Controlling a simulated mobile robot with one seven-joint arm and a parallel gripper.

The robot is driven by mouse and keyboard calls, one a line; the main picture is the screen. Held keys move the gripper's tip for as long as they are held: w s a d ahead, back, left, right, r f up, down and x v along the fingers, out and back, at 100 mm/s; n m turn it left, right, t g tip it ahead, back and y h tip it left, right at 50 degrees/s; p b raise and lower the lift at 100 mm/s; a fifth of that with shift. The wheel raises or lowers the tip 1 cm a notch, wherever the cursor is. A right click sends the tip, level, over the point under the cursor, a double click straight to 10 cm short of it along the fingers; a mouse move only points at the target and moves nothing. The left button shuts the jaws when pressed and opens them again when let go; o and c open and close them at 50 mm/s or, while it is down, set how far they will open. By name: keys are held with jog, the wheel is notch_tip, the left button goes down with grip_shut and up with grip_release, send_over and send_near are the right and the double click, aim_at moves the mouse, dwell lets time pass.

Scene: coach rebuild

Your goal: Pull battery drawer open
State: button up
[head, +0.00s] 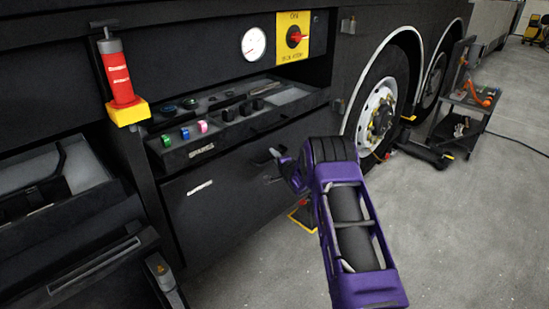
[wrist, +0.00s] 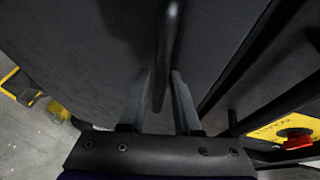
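The dark drawer front (head: 225,190) below the spares tray carries a small white label too small to read; I take it as the battery drawer. It looks closed, flush with the black cabinet. My gripper (head: 277,163) is at the right part of this front, seen from behind in the head view. In the wrist view a dark bar handle (wrist: 167,50) runs between the two fingers of my gripper (wrist: 160,90). The fingers are apart, with a gap on each side of the bar. The handle is mostly hidden in the head view.
The open spares tray (head: 202,150) sticks out just above, holding several small parts. A red cylinder on a yellow base (head: 122,85) stands at left. Another open drawer (head: 90,172) is at lower left. A wheel (head: 380,115) and a tool cart (head: 465,110) are at right. Grey floor in front is clear.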

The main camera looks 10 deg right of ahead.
grip_shut()
dwell(1.1)
